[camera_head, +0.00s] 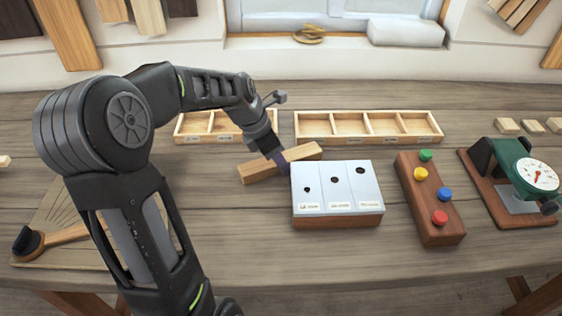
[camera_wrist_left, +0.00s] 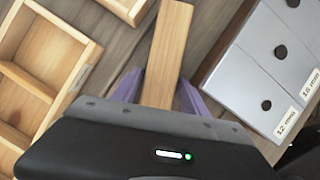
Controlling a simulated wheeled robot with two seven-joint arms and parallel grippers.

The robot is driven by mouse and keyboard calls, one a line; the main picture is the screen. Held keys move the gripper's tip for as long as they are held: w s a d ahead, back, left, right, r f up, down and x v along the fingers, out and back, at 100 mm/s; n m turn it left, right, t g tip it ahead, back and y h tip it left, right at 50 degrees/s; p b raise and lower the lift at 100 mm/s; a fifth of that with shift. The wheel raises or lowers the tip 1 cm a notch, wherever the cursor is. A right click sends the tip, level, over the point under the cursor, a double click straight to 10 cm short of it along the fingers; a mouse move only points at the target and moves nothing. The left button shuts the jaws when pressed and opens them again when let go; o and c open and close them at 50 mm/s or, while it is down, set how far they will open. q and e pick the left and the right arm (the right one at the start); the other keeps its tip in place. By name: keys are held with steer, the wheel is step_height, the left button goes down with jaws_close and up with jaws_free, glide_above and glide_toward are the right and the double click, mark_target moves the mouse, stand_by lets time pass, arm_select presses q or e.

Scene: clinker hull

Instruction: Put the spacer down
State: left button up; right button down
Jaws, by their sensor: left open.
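The spacer, a plain light-brown wooden bar (camera_head: 255,171), lies at a slant between the shallow trays and the white-topped block with holes. It appears to rest on the bench, though its underside is hidden. My left gripper (camera_head: 282,161) is over the middle of the bar, pointing down. In the left wrist view, its purple fingers (camera_wrist_left: 155,92) stand apart on either side of the spacer (camera_wrist_left: 168,50). I cannot tell whether either finger touches it. My right gripper is not in view.
Shallow wooden trays (camera_head: 368,138) stand behind the spacer. The holed block (camera_head: 336,207) is close to its right. Further right are a board with coloured knobs (camera_head: 430,198) and a green dial gauge (camera_head: 522,172). A brush-like tool (camera_head: 50,238) lies at left. The front middle bench is clear.

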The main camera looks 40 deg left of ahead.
arm_select(q)
steer(key=shift+c, duration=0.3)
jaws_close()
stand_by(0.4)
